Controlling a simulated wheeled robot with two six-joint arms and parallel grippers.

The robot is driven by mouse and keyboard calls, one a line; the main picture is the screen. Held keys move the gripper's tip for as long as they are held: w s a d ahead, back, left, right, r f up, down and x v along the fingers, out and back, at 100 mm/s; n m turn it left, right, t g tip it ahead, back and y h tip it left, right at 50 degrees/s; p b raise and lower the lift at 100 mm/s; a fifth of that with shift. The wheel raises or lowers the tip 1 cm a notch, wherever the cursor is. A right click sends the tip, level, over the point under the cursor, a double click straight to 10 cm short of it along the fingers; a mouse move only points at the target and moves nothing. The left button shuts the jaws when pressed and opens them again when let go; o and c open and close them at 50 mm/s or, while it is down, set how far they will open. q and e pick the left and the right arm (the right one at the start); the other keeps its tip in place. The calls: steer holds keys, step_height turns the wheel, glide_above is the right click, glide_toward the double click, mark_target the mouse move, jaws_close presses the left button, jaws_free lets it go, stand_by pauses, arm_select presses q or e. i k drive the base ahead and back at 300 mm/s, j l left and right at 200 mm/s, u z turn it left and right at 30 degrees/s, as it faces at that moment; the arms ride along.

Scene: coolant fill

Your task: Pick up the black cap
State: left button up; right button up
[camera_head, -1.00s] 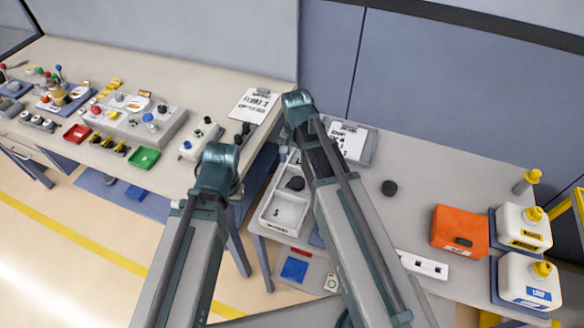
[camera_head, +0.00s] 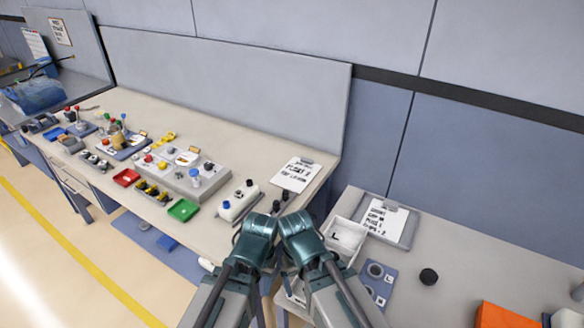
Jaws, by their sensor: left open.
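The black cap (camera_head: 428,276) is a small dark disc lying on the right-hand table, with bare surface around it. It is to the right of both my arms, clear of them. My left gripper (camera_head: 284,283) is open and mostly hidden low between my two arms, over the gap by the right-hand table's left edge, well left of the cap. My right gripper cannot be made out behind my arm.
A white tray (camera_head: 345,238), a clipboard (camera_head: 386,221) and a grey-blue plate with round recesses (camera_head: 376,278) lie left of the cap. An orange box (camera_head: 505,318) is cut off at lower right. Switch boxes and coloured trays crowd the left bench (camera_head: 225,140).

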mark_target(428, 276)
steer(key=l+z, duration=0.2)
steer(key=z, duration=0.2)
steer(key=l+z, duration=0.2)
steer(key=z, duration=0.15)
steer(key=l+z, duration=0.2)
steer(key=z, duration=0.2)
steer(key=k+u, duration=0.2)
steer(key=k, duration=0.45)
steer(key=u, duration=1.4)
steer(key=k+l, duration=0.1)
steer(key=l, duration=1.15)
steer(key=k+u, duration=0.05)
